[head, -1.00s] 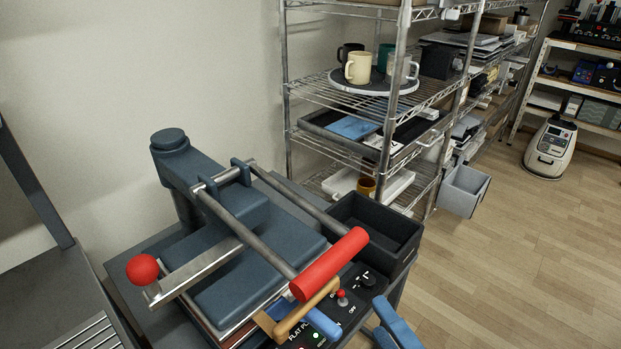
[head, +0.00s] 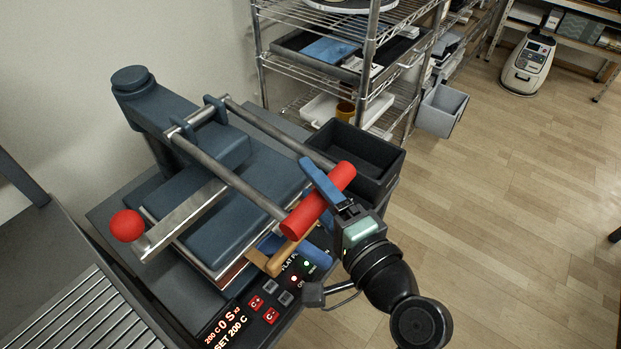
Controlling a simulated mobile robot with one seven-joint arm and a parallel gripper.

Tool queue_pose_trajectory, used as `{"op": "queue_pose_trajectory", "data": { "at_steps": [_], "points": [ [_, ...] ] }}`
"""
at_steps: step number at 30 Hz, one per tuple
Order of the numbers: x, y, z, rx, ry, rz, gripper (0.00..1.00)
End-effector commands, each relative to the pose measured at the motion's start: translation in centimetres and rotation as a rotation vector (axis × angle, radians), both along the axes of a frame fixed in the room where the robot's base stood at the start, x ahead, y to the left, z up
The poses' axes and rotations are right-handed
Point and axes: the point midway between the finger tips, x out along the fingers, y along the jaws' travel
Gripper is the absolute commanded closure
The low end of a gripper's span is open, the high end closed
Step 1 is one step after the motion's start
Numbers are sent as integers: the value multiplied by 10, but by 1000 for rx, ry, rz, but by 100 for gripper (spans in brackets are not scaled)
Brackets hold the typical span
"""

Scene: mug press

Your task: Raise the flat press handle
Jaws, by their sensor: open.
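The flat press (head: 205,215) stands on a dark bench at centre left, its dark blue-grey upper plate lying low over the base. Two grey bars run forward from its arm to the red cylindrical handle (head: 330,191), which sits low at the front. My gripper (head: 288,204) is open, with its blue fingers on either side of the red handle. One finger lies past the handle's far side and the other lies lower on the near side. Whether either finger touches the handle I cannot tell.
A tan wooden grip (head: 290,254) sits just below the red handle. A red ball knob (head: 126,225) sticks out at the left. A control panel (head: 268,306) lies in front, and an open black bin (head: 357,153) stands close behind the handle.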

Motion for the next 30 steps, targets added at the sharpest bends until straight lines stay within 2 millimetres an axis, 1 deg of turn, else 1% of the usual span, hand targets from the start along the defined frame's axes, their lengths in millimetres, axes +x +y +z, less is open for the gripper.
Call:
{"op": "queue_pose_trajectory", "data": {
  "at_steps": [4, 12, 14, 15, 20, 24, 30],
  "points": [
    [8, 5, 0, -1, 0, -1, 30],
    [9, 5, -1, -1, 0, -1, 30],
    [9, 5, -1, -1, 0, -1, 39],
    [8, 5, -1, -1, 0, -1, 46],
    [8, 5, -1, -1, 0, -1, 75],
    [8, 5, -1, -1, 0, -1, 100],
    [8, 5, -1, -1, 1, -1, 100]
  ]
}}
